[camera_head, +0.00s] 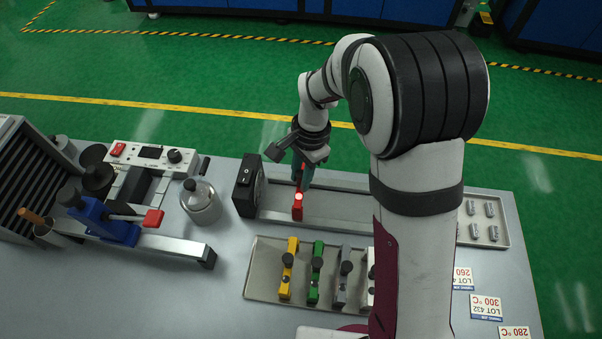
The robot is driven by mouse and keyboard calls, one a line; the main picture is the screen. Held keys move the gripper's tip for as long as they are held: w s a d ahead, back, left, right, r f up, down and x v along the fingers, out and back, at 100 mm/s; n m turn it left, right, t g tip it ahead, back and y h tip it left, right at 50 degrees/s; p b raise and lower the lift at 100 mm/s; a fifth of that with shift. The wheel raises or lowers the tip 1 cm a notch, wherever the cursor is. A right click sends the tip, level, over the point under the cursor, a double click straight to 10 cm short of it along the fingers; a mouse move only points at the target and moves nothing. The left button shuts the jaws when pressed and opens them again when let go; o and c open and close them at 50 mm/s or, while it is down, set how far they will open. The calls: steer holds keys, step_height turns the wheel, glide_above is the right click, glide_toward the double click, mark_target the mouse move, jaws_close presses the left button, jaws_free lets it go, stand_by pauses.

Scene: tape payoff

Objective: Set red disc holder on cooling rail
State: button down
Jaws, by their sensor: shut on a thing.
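My gripper (303,178) points down over the cooling rail and is shut on the red disc holder (297,207). The holder is a narrow red block with a pale, bright spot on its top. It appears at the left part of the cooling rail (340,207), a long grey metal channel behind the tray. I cannot tell whether the holder touches the rail or hangs just above it. My arm hides the rail's right part and some of the holder's far end.
A black fan-like box (247,186) stands at the rail's left end. A tray (264,283) in front bears yellow (288,268), green (315,272) and grey (343,275) holders, plus a partly hidden white one. A metal pot (201,203) and blue lever press (105,221) stand left.

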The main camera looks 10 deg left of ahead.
steer(key=shift+f, duration=0.2)
steer(key=shift+c, duration=0.2)
jaws_free()
stand_by(0.4)
steer(key=shift+r, duration=0.1)
steer(key=shift+r, duration=3.4)
